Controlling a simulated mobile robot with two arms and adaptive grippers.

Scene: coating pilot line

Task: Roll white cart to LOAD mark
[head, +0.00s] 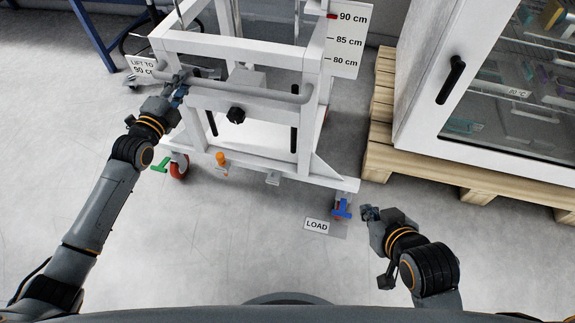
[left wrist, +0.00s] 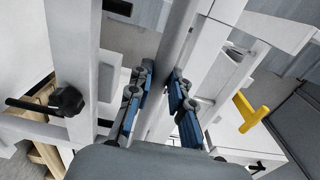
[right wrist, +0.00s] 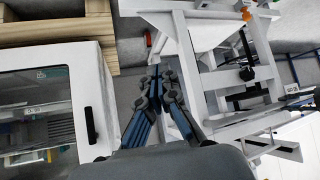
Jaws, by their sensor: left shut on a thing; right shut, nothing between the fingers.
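The white cart (head: 250,47) stands upright in the middle of the head view, with a grey push bar (head: 240,93) across its near side. My left gripper (head: 180,84) is shut on the left end of the push bar; the left wrist view shows the bar (left wrist: 172,55) between its blue fingers (left wrist: 160,103).
A white glass-door cabinet (head: 425,75) stands on a wooden pallet (head: 440,172) at the right, close to the cart. A height scale sign (head: 346,40) is behind the cart. A green pedal (head: 160,165) and orange pedal (head: 221,159) sit low on the cart.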

